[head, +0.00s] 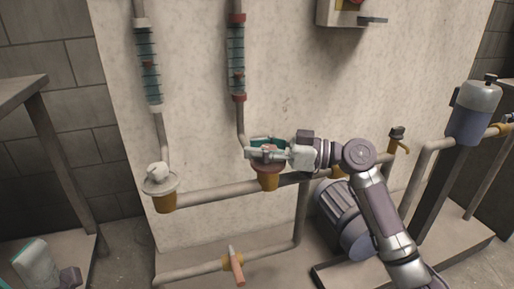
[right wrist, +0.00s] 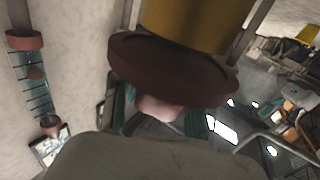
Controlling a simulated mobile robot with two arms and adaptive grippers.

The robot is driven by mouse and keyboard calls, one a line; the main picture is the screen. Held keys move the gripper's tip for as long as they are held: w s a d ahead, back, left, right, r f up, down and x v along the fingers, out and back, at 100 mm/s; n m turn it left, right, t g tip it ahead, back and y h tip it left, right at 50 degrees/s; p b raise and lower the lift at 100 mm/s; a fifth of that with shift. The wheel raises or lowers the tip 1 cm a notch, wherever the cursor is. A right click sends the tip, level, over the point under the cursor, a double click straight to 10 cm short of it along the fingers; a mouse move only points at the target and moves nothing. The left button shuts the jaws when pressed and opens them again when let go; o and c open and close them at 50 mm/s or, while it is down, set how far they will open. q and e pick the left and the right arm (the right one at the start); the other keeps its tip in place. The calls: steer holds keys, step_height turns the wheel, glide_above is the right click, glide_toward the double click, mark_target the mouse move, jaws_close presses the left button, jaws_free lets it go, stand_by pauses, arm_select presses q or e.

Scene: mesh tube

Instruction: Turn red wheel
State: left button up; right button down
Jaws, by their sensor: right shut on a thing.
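The red wheel (head: 267,165) sits on top of a yellow valve body on the horizontal pipe, in the middle of the head view. My right gripper (head: 267,151) reaches it from the right and is shut on it, covering much of its top. In the right wrist view the wheel (right wrist: 170,68) shows as a dark red disc, with its paler hub (right wrist: 158,108) between the teal finger pads. Part of my left gripper (head: 42,265) shows at the lower left, away from the wheel; its jaw opening is unclear.
A white wheel (head: 159,180) stands on another yellow valve to the left. Two gauge tubes (head: 236,60) run up the pale wall. A lower pipe carries an orange-handled valve (head: 235,265). A motor (head: 343,217) and a blue-grey canister (head: 472,112) are to the right.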

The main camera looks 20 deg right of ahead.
steer(key=shift+d, duration=0.2)
steer(key=c, duration=1.2)
jaws_free()
steer(key=o, duration=0.3)
steer(key=shift+d, duration=0.2)
steer(key=shift+a, duration=0.15)
steer(key=v, duration=1.2)
